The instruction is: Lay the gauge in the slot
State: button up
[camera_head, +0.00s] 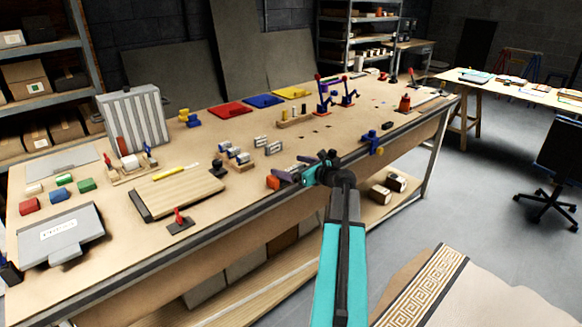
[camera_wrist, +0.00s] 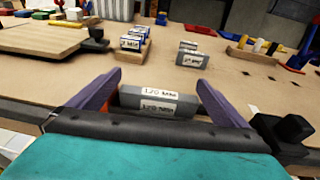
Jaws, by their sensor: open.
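In the wrist view, a grey block gauge with white printed labels (camera_wrist: 147,101) lies between the purple fingers of my gripper (camera_wrist: 157,82). The jaws are open, with a visible gap on the right side; the left finger is close to its end. In the head view my gripper (camera_head: 296,170) is over the bench's front edge, and this gauge is mostly hidden. Two similar labelled grey blocks (camera_wrist: 193,58) lie farther back. A wooden holder (camera_wrist: 133,53) with several labelled blocks in it stands left of them; it also shows in the head view (camera_head: 239,162). I cannot tell which slot is the task's.
An orange clamp (camera_head: 272,183) is at the front edge, left of my gripper. A blue clamp (camera_head: 374,143) is to the right. A wooden board (camera_head: 180,192) lies left. A peg block (camera_head: 295,121) stands behind. The bench top between is mostly clear.

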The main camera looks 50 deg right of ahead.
jog(key=shift+a+r, duration=0.1)
jog(key=shift+r, duration=0.65)
jog(key=shift+b, duration=0.35)
